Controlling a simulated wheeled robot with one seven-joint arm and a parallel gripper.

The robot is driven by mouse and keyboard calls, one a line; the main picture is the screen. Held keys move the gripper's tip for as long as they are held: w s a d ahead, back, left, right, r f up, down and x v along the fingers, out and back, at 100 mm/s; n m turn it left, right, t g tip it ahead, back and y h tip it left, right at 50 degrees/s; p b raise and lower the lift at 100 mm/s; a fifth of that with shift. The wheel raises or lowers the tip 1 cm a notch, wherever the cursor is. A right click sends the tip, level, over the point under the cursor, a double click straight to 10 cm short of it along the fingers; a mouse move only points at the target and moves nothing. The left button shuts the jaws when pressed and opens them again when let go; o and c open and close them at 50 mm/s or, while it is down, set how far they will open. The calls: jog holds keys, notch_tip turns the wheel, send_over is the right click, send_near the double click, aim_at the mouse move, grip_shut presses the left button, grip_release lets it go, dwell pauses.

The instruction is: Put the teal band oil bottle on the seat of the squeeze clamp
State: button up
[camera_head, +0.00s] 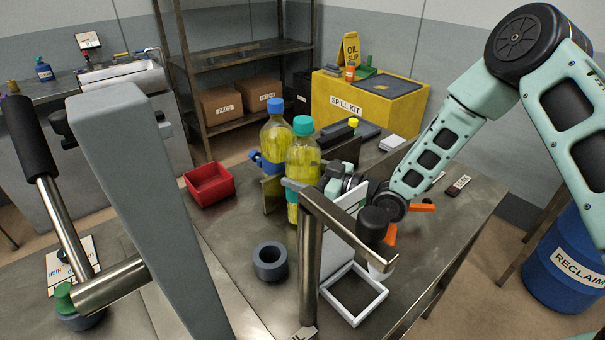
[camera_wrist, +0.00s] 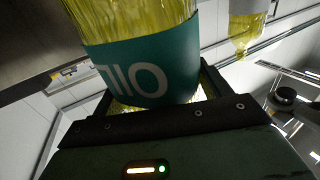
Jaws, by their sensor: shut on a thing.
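The teal band oil bottle (camera_head: 302,158) has yellow oil and a teal cap. It stands upright in my gripper (camera_head: 304,188), which is shut around its teal band. In the wrist view the band (camera_wrist: 140,80) sits between the fingers (camera_wrist: 155,108). I cannot tell whether its base touches the bench. Which fixture is the squeeze clamp is unclear. At left, a black-gripped lever (camera_head: 46,205) adjoins a green-topped grey round piece (camera_head: 78,322).
A blue-capped oil bottle (camera_head: 273,137) stands close behind the held one, beside a brown upright plate (camera_head: 271,192). A grey ring (camera_head: 270,277) lies in front on the bench. A red bin (camera_head: 210,190) is at left. A large grey column (camera_head: 140,170) blocks the left foreground.

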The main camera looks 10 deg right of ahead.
jog(key=shift+f, duration=0.3)
jog(key=shift+f, duration=0.2)
jog(key=o, duration=2)
jog(key=shift+o, duration=0.2)
